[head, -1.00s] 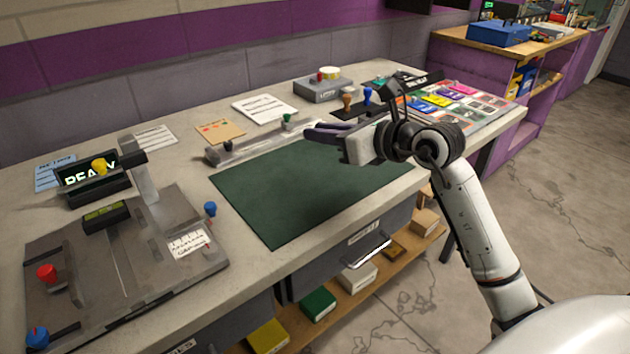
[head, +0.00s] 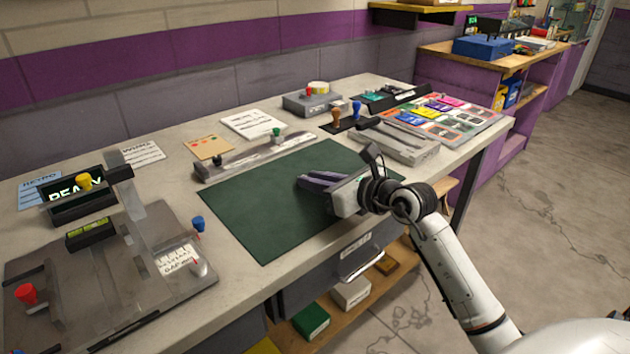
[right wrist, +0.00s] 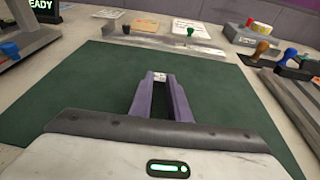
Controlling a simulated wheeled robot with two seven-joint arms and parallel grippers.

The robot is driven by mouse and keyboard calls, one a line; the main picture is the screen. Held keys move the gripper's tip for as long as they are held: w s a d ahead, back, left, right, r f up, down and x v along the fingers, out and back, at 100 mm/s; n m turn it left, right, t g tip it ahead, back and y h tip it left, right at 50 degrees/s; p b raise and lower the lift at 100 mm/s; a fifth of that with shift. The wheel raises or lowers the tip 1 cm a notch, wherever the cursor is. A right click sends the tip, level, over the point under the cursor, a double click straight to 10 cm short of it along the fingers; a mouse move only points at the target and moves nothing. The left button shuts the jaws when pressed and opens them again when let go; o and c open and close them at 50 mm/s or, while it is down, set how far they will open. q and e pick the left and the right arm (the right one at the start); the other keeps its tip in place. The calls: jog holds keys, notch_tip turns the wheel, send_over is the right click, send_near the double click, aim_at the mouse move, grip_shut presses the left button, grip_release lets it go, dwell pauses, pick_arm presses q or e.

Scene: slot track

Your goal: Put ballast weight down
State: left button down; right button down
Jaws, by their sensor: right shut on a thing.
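My right gripper (head: 304,182) is over the right half of the dark green mat (head: 262,232). In the right wrist view its two purple fingers (right wrist: 159,86) point away across the mat. They are shut on a small silvery block, the ballast weight (right wrist: 159,76), which shows between the fingertips. In the head view the weight is hidden by the fingers. I cannot tell whether the weight touches the mat. My left gripper is in neither view.
A grey fixture with a READY display (head: 75,196) stands at the left. A long grey bar with a green knob (head: 276,134) lies along the mat's back edge. A grey slotted block (head: 398,142) and coloured cards (head: 440,112) are at the right. The mat's left half is clear.

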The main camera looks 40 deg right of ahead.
jog(key=shift+f, duration=0.15)
jog(key=c, duration=1.7)
grip_release()
jog(key=shift+o, duration=0.2)
